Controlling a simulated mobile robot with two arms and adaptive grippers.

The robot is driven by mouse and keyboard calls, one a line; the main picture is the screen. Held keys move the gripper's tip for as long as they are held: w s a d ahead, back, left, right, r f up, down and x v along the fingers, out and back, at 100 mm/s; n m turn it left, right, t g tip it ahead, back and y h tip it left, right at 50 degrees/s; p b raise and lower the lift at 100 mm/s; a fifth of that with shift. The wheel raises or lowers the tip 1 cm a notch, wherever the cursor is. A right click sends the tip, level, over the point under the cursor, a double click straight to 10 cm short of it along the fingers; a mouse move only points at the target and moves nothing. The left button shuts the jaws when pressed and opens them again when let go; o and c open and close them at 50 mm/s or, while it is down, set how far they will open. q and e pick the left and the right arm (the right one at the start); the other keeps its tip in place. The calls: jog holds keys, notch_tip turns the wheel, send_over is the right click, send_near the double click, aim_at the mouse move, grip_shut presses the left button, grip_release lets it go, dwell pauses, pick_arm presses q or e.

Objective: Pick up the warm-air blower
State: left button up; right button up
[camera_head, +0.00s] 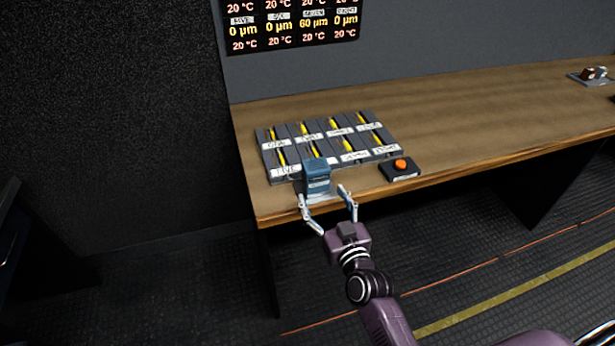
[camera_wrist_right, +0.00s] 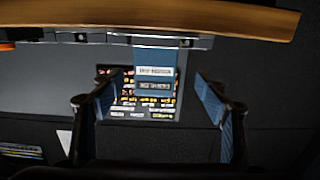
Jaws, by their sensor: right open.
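A small blue box (camera_head: 318,178) with a pale label stands at the front edge of the desk, by the slider panel. It may be the warm-air blower; I cannot read its label in the head view. My right gripper (camera_head: 323,193) is open in front of it, fingers pointing at the desk edge. My left gripper is not in view.
The wooden desk (camera_head: 455,120) holds a panel of yellow-marked sliders (camera_head: 310,130) and an orange button on a black box (camera_head: 401,167) just right of the gripper. A small item on a tray (camera_head: 592,76) sits far right. A display (camera_head: 290,22) hangs behind.

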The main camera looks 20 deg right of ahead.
aim_at(320, 174)
jog(key=r, duration=0.3)
jog(key=shift+w+d+t, duration=0.25)
jog(key=shift+d+t, duration=0.05)
jog(key=shift+d, duration=0.05)
jog(key=shift+w+r, duration=0.2)
jog(key=shift+w, duration=0.1)
jog(key=w+p, duration=0.1)
jog(key=w, duration=0.5)
jog(key=shift+p, duration=0.3)
jog(key=shift+w+a+f, duration=0.15)
jog(key=shift+w, duration=0.45)
jog(key=shift+s, duration=0.1)
jog(key=shift+c, duration=0.6)
jog(key=c, duration=1.5)
